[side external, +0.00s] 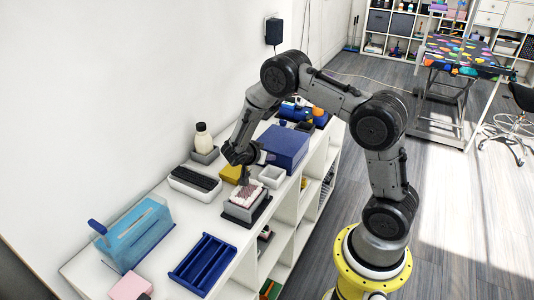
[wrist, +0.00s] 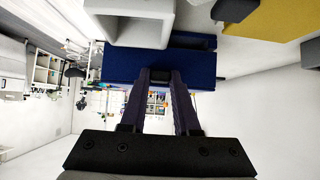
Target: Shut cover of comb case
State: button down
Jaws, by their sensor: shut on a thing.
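I cannot tell for sure which object is the comb case. A translucent blue case (side external: 140,238) with a blue handle stands at the left end of the white shelf top, and a closed-looking dark blue box (side external: 285,146) stands towards the back. The dark blue box also fills the upper middle of the wrist view (wrist: 130,68).
A white tray (side external: 272,177) and a yellow block (side external: 230,173) stand close to my gripper. A white holder with black slots (side external: 195,183), a bottle (side external: 202,140) and a blue slotted tray (side external: 203,264) share the shelf top. A wall runs behind.

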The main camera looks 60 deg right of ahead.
jog(key=shift+s+f, duration=0.2)
jog(key=c, duration=0.8)
grip_release()
jog(key=shift+o, duration=0.8)
jog(key=shift+w+r, duration=0.1)
jog(key=shift+w, duration=0.1)
jog(key=shift+r, duration=0.1)
jog(key=v, duration=1.4)
